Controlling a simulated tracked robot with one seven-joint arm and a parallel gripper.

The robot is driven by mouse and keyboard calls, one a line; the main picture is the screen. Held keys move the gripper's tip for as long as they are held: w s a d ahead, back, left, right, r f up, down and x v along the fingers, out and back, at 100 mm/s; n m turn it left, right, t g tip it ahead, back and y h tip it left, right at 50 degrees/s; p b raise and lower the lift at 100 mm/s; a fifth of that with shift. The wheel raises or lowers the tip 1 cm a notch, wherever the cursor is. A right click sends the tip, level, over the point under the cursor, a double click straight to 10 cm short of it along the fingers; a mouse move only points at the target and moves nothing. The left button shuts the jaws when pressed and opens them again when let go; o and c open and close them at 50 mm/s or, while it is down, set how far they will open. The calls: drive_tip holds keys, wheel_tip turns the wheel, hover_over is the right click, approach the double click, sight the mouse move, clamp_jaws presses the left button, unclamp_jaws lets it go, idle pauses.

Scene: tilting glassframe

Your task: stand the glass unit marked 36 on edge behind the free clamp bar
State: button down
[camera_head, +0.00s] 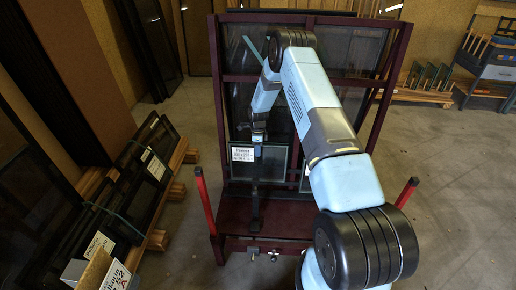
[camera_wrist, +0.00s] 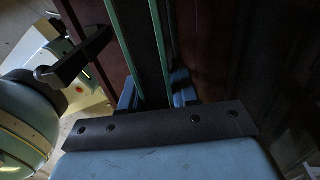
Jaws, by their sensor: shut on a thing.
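My gripper (camera_head: 258,137) is shut on the top edge of a small glass unit (camera_head: 272,163) in front of the dark red tilting frame (camera_head: 222,130). The unit looks upright and carries a white label, whose number is too small to read surely. In the wrist view my blue fingers (camera_wrist: 156,95) sit on both sides of the glass unit (camera_wrist: 149,40), which shows two green edges with a dark band between. A black upright clamp bar (camera_head: 255,207) stands in front of the unit, above the red base ledge. My arm hides part of the frame to the right.
Dark framed glass units (camera_head: 135,185) lean on a wooden rack at the left. Red posts (camera_head: 206,200) (camera_head: 407,192) stand at both front corners of the frame. The floor at right is clear.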

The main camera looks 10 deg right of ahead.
sight(258, 162)
drive_tip(key=shift+w+f, duration=0.15)
drive_tip(key=shift+f, duration=0.75)
drive_tip(key=shift+w+f, duration=0.1)
drive_tip(key=shift+f, duration=0.8)
drive_tip(key=shift+s+f, duration=0.15)
drive_tip(key=shift+f, duration=2.35)
drive_tip(key=c, duration=0.8)
unclamp_jaws()
drive_tip(key=shift+s, duration=0.1)
drive_tip(key=shift+o, duration=0.2)
drive_tip(key=shift+s+f, duration=0.1)
drive_tip(key=shift+w+d+r, duration=0.1)
drive_tip(key=shift+w+r, duration=0.1)
drive_tip(key=shift+r, duration=1.35)
drive_tip(key=shift+w+r, duration=0.15)
drive_tip(key=shift+r, duration=1.35)
